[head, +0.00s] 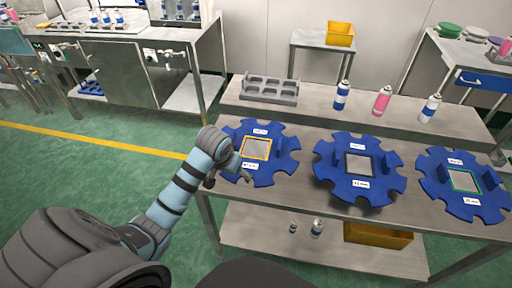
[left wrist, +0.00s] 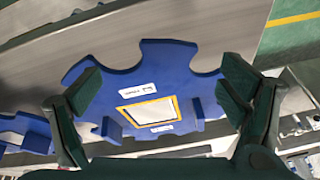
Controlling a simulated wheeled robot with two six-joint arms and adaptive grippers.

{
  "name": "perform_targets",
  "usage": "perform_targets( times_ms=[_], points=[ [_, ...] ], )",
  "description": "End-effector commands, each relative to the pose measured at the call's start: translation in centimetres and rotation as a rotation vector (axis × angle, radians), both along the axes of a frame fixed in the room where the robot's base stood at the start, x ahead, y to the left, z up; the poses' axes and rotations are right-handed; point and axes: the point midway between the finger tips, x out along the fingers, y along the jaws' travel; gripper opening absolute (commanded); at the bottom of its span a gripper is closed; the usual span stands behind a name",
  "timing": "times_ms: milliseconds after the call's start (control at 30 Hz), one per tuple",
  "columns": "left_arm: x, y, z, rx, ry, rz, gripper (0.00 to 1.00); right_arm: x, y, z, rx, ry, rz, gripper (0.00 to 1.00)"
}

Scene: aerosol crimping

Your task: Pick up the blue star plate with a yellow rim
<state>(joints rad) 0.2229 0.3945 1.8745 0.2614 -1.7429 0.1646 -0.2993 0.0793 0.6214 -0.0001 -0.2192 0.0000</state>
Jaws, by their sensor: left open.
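The blue star plate with a yellow rim (head: 284,160) lies at the left end of the steel table. The yellow rim frames a square window at its middle, with white labels beside it. The plate also fills the middle of the left wrist view (left wrist: 150,72). My left gripper (head: 228,176) is above the plate's left edge in the head view. In the left wrist view its two fingers (left wrist: 162,88) are spread wide and empty, with the plate showing between them. I cannot tell whether a finger touches the plate. My right gripper is not in view.
A dark-rimmed blue star plate (head: 330,172) and a green-rimmed one (head: 440,188) lie to the right. A grey holder (head: 270,90) and three spray cans, blue (head: 341,97), pink (head: 382,101) and white-blue (head: 430,108), stand behind. A yellow bin (head: 378,236) is on the lower shelf.

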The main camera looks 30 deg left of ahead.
Motion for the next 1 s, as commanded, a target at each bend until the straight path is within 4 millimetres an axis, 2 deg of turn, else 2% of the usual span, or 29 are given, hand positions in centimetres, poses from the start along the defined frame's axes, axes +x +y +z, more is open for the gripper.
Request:
perform_targets(
  times_ms=[33,100,200,300,367,467,633,867,1000],
  points=[
    [1.9,1.3,1.6,-0.004,-0.012,0.032,0.9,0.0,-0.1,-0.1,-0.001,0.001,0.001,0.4],
    [4.1,3.1,4.0,-0.019,-0.024,0.083,0.9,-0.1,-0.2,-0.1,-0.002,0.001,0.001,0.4],
    [6.4,5.3,7.4,-0.048,-0.039,0.151,0.9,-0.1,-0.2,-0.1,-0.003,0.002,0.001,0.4],
    [7.9,6.9,10.1,-0.078,-0.053,0.201,0.9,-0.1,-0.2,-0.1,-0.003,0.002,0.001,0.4],
    [8.4,7.4,10.5,-0.09,-0.056,0.219,0.9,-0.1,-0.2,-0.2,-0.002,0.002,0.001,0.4],
    [9.2,7.7,8.7,-0.096,-0.053,0.226,0.9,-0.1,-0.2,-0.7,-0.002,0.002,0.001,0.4],
    [10.8,8.2,4.4,-0.095,-0.054,0.224,0.9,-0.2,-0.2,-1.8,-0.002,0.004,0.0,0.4],
    [12.0,8.3,1.2,-0.094,-0.057,0.222,0.9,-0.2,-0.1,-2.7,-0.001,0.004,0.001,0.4],
    [12.8,8.3,-1.5,-0.093,-0.058,0.222,0.9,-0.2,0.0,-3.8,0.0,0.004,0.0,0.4]
  ],
)
